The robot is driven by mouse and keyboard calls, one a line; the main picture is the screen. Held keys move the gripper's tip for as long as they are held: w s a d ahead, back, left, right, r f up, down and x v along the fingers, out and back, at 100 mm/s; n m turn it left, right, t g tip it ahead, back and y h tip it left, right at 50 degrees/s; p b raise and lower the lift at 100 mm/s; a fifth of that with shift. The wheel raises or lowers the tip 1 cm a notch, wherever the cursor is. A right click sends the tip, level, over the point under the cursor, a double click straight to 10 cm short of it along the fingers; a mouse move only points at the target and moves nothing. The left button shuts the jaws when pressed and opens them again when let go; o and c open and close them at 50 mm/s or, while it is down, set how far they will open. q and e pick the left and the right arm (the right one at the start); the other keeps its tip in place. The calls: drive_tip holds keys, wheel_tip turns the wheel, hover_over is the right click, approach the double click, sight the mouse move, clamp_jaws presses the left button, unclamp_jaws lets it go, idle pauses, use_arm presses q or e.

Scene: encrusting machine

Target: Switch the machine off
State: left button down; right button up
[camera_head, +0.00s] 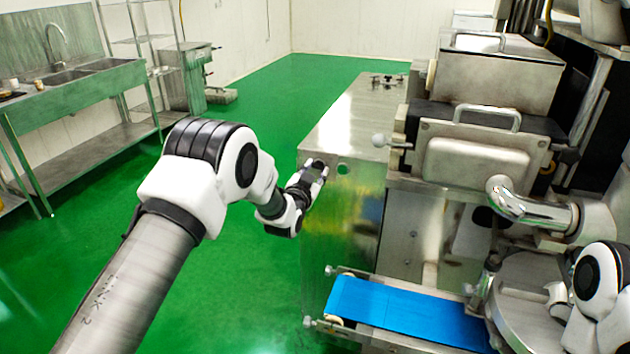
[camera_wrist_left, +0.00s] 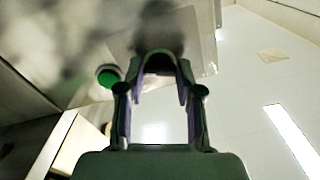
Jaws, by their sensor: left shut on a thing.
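The steel machine (camera_head: 345,215) stands at the centre and right, with a flat steel cabinet at its left end. My left gripper (camera_head: 316,170) is at the cabinet's left upper part, beside a round green button (camera_head: 343,169). In the left wrist view the green button (camera_wrist_left: 107,76) is left of the fingers, apart from them. There the left gripper (camera_wrist_left: 160,75) is shut on a small dark part, which looks like a switch knob (camera_wrist_left: 160,62) on the panel; the fingers partly hide it. My right arm shows at the right edge; its gripper is not visible.
A blue conveyor belt (camera_head: 400,312) juts out low in front of the machine. A chrome pipe (camera_head: 530,210) and steel hoppers (camera_head: 500,75) rise at the right. A sink table (camera_head: 75,95) stands at the far left. The green floor (camera_head: 265,115) between is clear.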

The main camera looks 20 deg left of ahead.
use_arm(q)
drive_tip(key=n+b, duration=0.4)
drive_tip(key=n, duration=0.2)
drive_tip(key=shift+f+b, duration=0.15)
drive_tip(key=shift+b, duration=0.15)
drive_tip(key=n+b, duration=0.1)
drive_tip(key=n, duration=0.2)
drive_tip(key=shift+n+b, duration=0.3)
drive_tip(key=shift+b, duration=0.1)
drive_tip(key=shift+n+b, duration=0.5)
drive_tip(key=shift+n, duration=0.7)
drive_tip(key=shift+r, duration=0.2)
drive_tip(key=c, duration=0.8)
unclamp_jaws()
drive_tip(key=shift+o, duration=0.2)
drive_tip(key=s, duration=1.2)
drive_tip(key=shift+a, duration=0.2)
